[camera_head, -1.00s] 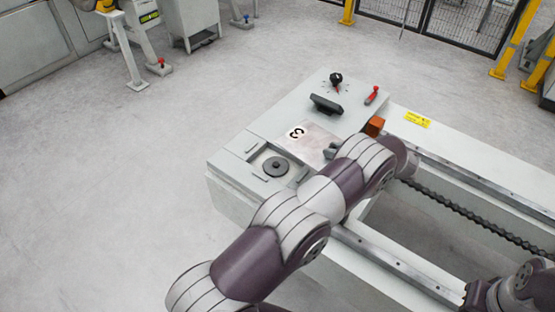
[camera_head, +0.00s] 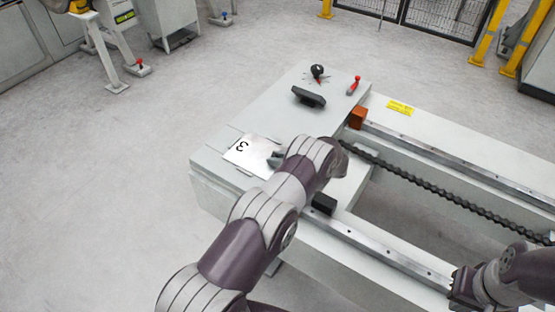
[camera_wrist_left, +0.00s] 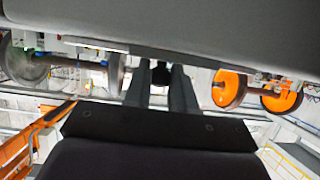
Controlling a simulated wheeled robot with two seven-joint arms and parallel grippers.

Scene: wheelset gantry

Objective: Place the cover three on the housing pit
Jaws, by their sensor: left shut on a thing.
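The cover three (camera_head: 249,155) is a pale flat plate with a black "3". It lies level over the front-left part of the grey housing (camera_head: 222,143), where it hides the housing pit. I cannot tell whether it rests on the housing or is held just above it. My left gripper (camera_head: 276,160) is shut on the cover at its right side, partly hidden by my arm. In the left wrist view its two fingers (camera_wrist_left: 160,85) show close together with a small dark piece between them. My right gripper (camera_head: 466,287) is at the lower right, its fingers unclear.
On the housing top stand a black handle (camera_head: 309,97), a black knob (camera_head: 318,72) and a red-handled lever (camera_head: 354,86). Open floor lies left. Orange wheels (camera_wrist_left: 228,90) show in the wrist view.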

